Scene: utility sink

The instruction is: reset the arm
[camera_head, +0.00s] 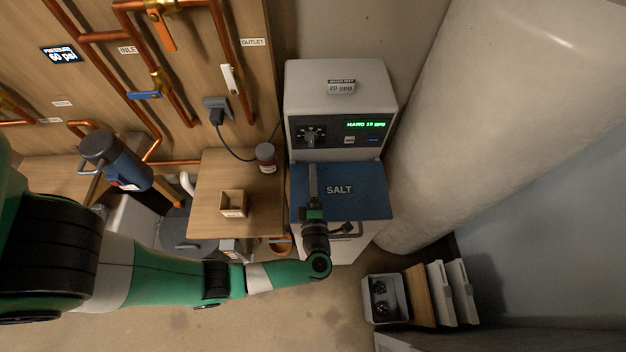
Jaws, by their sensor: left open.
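My green left arm comes in from the left and bends at the front of the water softener (340,95). Its gripper (314,200) lies over the left part of the blue lid marked SALT (362,183). The gripper is open and I see nothing held in it. The fingers are small and dark here, so I cannot tell whether they touch the lid. The arm's end hides part of the softener's pale lower front. My right gripper is out of view.
A wooden side table (210,180) left of the softener holds a small open box (233,203) and a jar (266,157). Copper pipes with valves run along the panel behind. A grey bin (385,299) stands on the floor at right, and a large pale tank (480,110) rises behind.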

